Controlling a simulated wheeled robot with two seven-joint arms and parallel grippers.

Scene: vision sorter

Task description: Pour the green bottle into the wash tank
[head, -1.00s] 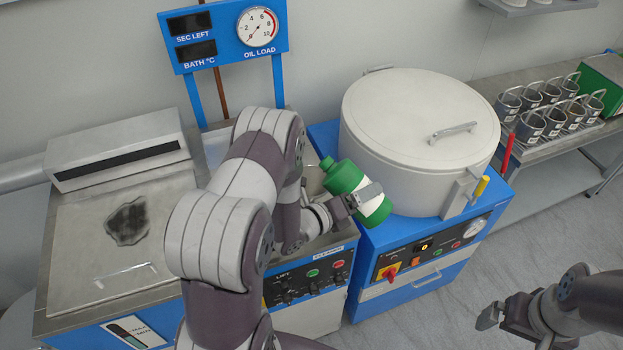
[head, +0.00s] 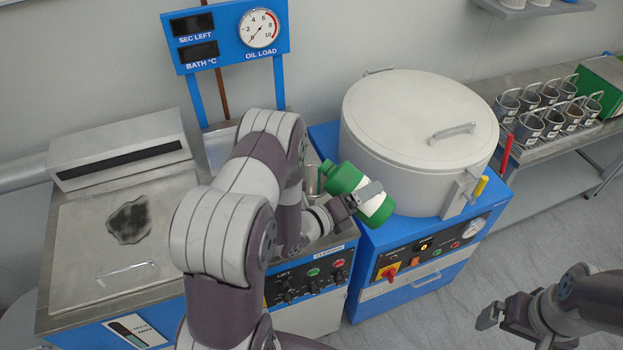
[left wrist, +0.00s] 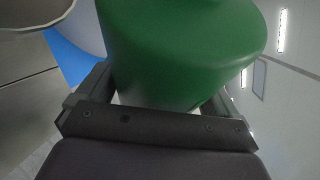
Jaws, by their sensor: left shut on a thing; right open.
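The green bottle (head: 344,179) has a white band and lies tilted, its neck pointing up and to the left in the head view. My left gripper (head: 367,197) is shut around it. The bottle's green body (left wrist: 185,50) fills the middle of the left wrist view between the fingers. The bottle is held above the machine with the panel marked "CLEANER" (head: 328,251), whose tank opening is mostly hidden behind my left arm. I cannot see any liquid leaving the bottle. My right gripper (head: 497,318) is open and empty at the lower right, over the floor.
A large white lidded drum (head: 415,140) on a blue cabinet stands just right of the bottle. A blue gauge panel (head: 226,35) stands behind my left arm. Several metal cups (head: 530,128) stand on a side bench. A closed-topped unit (head: 75,240) is at left.

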